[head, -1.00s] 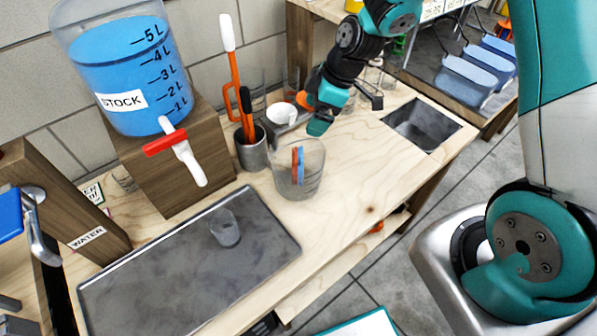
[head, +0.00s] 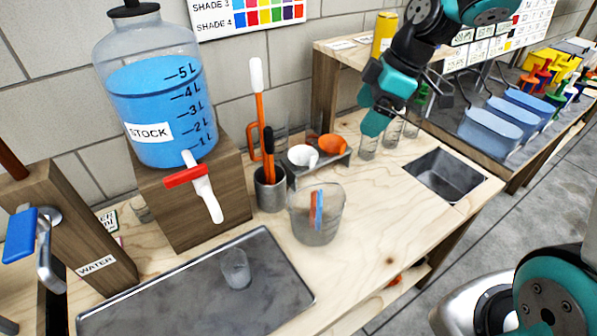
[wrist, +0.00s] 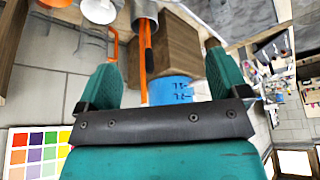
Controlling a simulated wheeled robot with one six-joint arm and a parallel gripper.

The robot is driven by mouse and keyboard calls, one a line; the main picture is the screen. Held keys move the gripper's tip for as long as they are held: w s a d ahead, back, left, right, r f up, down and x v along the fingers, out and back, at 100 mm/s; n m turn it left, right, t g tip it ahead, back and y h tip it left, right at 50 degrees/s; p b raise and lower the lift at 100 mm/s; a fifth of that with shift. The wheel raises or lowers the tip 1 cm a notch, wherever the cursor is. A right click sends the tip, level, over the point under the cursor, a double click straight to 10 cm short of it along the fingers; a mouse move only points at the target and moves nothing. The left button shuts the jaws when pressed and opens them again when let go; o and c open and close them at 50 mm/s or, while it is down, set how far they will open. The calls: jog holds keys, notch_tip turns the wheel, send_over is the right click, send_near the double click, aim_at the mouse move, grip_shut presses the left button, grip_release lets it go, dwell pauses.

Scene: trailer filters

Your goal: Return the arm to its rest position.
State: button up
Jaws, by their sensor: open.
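My gripper (head: 392,108) is in the air above the right part of the wooden bench (head: 385,215), pointing down over some small glasses. In the wrist view my gripper (wrist: 160,75) shows its two teal fingers wide apart with nothing held between them. Beyond the fingers are an orange-handled tool (wrist: 146,55), a grey cup (wrist: 145,12) and part of the blue stock tank (wrist: 170,90). In the head view a clear beaker (head: 316,228) with red and blue sticks stands on the bench, apart from my gripper.
The stock tank (head: 160,100) with its red-handled tap stands on a wooden block. A metal tray (head: 200,300) holds a small glass (head: 236,268). White and orange scoops (head: 302,157) sit on a small rack. A sink (head: 440,175) and blue bins (head: 490,135) lie to the right.

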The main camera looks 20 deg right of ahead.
jog(key=s+a+r+m, duration=0.1)
jog(key=s+a+m, duration=0.1)
jog(key=s, duration=0.5)
jog(key=s+a+r+m+g, duration=0.1)
jog(key=s+a+r+m, duration=0.1)
jog(key=s+a, duration=0.3)
jog(key=s+a+r+m, duration=0.2)
jog(key=s+a, duration=0.2)
jog(key=s, duration=0.6)
jog(key=shift+a+m+g, duration=0.15)
jog(key=shift+m+g, duration=0.15)
jog(key=shift+m, duration=0.1)
